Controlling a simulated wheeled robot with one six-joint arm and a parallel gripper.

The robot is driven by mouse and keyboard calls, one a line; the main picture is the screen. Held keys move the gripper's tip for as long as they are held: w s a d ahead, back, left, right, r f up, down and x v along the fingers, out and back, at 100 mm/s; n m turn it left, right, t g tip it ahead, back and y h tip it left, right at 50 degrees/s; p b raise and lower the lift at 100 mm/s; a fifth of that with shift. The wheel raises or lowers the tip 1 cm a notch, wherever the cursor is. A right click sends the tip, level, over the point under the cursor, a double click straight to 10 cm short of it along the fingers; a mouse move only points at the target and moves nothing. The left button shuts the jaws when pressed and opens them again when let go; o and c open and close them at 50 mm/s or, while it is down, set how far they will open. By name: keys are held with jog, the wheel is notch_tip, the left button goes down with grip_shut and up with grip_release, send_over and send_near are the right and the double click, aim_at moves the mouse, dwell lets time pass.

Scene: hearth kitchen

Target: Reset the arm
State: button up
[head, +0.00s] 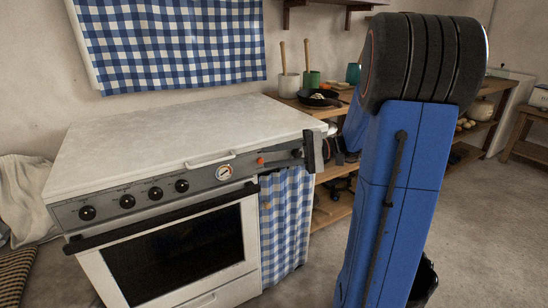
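My arm stands large at the right of the head view, with a blue link and a thick black ribbed joint at its top. Another blue part of it shows just behind, to the left of that link.
A white stove (180,135) with knobs and an oven door (185,250) stands at left and centre; its top is clear. Floor is open at right.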

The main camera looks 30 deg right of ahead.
jog(key=s+a+f+n+g+h, duration=0.1)
jog(key=s+a+f+g+h, duration=0.2)
jog(key=s+a, duration=0.3)
jog(key=s+a+f+n+g+h, duration=0.2)
jog(key=s+a+f+h, duration=0.1)
jog(key=s+a, duration=0.35)
jog(key=s+d+f+n+t+h, duration=0.1)
jog(key=s+n+h, duration=0.1)
jog(key=s+h, duration=0.3)
jog(key=s+d+f+n+t+h, duration=0.1)
jog(key=s+d+f+t+h, duration=0.1)
jog(key=s+h, duration=0.2)
jog(key=shift+s+f+n+h, duration=0.25)
jog(key=shift+s+n+h, duration=0.15)
jog(key=shift+s, duration=0.4)
jog(key=shift+d, duration=0.1)
